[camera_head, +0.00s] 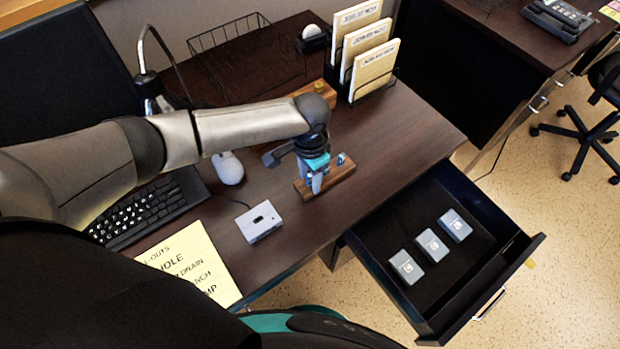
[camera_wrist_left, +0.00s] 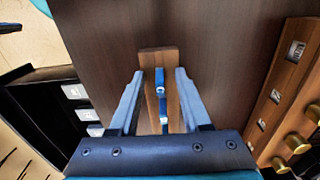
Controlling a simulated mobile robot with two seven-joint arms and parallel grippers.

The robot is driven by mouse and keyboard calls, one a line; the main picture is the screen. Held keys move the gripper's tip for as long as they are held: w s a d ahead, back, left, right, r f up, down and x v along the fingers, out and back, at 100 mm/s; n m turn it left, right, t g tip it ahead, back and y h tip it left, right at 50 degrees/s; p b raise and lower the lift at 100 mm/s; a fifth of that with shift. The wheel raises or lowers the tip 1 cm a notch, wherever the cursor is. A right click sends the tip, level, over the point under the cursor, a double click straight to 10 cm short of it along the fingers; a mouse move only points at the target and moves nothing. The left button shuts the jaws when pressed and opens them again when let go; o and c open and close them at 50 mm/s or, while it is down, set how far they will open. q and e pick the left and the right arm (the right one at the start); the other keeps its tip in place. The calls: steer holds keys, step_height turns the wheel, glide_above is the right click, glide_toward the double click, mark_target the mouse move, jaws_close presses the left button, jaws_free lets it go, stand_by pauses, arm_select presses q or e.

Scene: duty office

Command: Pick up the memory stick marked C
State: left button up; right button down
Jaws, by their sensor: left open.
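Blue memory sticks stand in a wooden holder (camera_head: 343,176) on the desk. One stick (camera_head: 341,158) shows to the right of my left gripper (camera_head: 316,183), which hangs over the holder. In the left wrist view, the open left gripper (camera_wrist_left: 159,77) has a finger on each side of the narrow holder (camera_wrist_left: 150,56). A blue stick (camera_wrist_left: 160,82) lies between the fingertips, with a gap on both sides. More blue shows behind it, nearer the palm. I cannot read which stick is marked C. My right gripper is out of view.
An open drawer (camera_head: 444,313) at the right holds three grey-blue boxes (camera_head: 432,245) with letter marks. A grey slotted box (camera_head: 258,222), mouse (camera_head: 228,168), keyboard (camera_head: 150,208) and yellow sheet (camera_head: 196,262) lie on the desk. A file rack (camera_head: 385,84) stands behind.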

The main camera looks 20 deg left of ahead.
arm_select(q)
steer(key=shift+c, duration=0.2)
jaws_close()
stand_by(0.5)
